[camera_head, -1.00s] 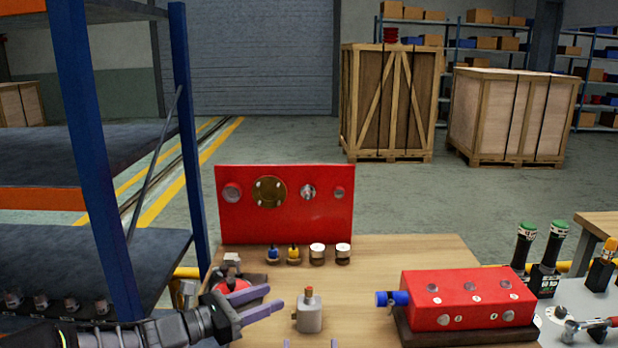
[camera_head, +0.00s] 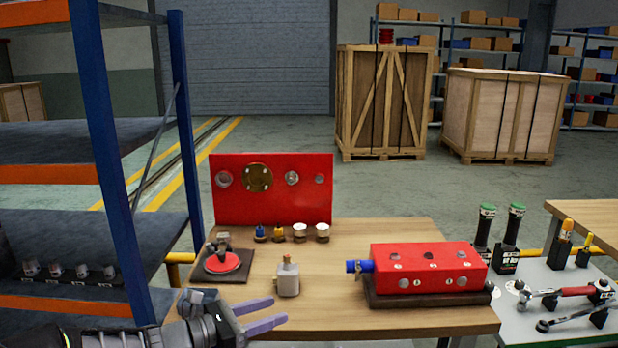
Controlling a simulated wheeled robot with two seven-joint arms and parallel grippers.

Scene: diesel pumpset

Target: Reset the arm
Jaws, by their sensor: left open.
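My left gripper (camera_head: 263,316) is open and empty at the near left edge of the wooden table (camera_head: 350,318). Its two purple fingers point right, in front of the small grey bottle-like part (camera_head: 288,280) and apart from it. My left arm comes in from the lower left. My right gripper is not in view.
A red block with a blue fitting (camera_head: 428,268) sits on a dark base at the table's right. A red upright panel (camera_head: 272,188) and several small parts stand behind. A red disc fixture (camera_head: 222,262) is at left. The blue rack post (camera_head: 110,170) stands close left.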

